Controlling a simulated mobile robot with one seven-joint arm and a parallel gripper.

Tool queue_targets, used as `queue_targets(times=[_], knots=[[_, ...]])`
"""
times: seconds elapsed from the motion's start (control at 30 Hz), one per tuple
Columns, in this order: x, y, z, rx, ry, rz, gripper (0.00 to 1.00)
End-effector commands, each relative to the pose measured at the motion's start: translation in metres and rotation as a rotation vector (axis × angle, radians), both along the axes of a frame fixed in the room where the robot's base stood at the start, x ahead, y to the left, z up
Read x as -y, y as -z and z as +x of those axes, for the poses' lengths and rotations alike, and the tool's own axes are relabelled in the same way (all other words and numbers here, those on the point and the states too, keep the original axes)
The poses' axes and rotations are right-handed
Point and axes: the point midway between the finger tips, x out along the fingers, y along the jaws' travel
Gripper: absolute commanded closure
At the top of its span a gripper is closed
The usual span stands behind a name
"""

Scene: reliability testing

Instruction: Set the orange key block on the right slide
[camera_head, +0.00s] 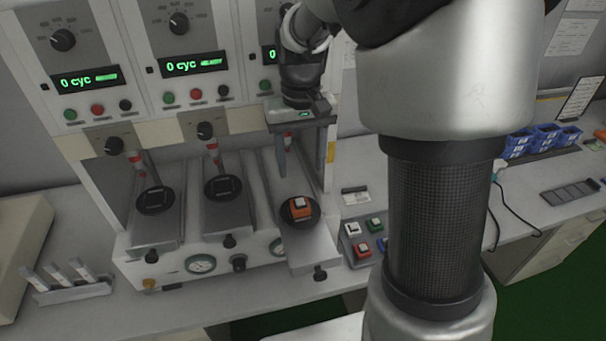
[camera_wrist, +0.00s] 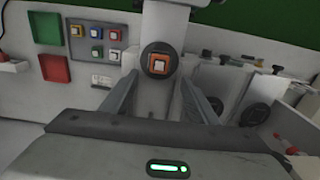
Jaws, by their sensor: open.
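The orange key block (camera_head: 300,207) sits on the round black pad (camera_head: 287,214) of the right slide (camera_head: 312,251), which is pulled out toward the front. The wrist view also shows the block (camera_wrist: 158,64), with a pale square top, inside the dark ring of the pad. My gripper (camera_head: 302,175) is open and empty, above and behind the block. In the wrist view its two fingers stand apart (camera_wrist: 160,88), with the block beyond their tips and clear of them.
Two other slides with empty black pads (camera_head: 155,199) (camera_head: 223,187) stand to the left. A grey tray with several coloured key blocks (camera_head: 362,247) lies right of the right slide. A rack of vials (camera_head: 65,283) is at the front left. My arm hides part of the bench.

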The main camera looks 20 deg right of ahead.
Motion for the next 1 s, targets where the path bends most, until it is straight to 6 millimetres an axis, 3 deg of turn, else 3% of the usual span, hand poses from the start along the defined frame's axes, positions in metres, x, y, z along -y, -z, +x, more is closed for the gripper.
queue_targets(times=[0.17,0.33,0.5,0.7,1.0], knots=[[0.0,-0.032,-0.02,0.062,0.002,0.017,0.46],[-0.001,-0.078,-0.074,0.203,0.004,0.038,0.46],[-0.001,-0.102,-0.132,0.352,0.001,0.031,0.46],[0.0,-0.105,-0.173,0.463,0.0,0.006,0.46],[0.0,-0.103,-0.184,0.491,0.001,-0.002,0.46]])
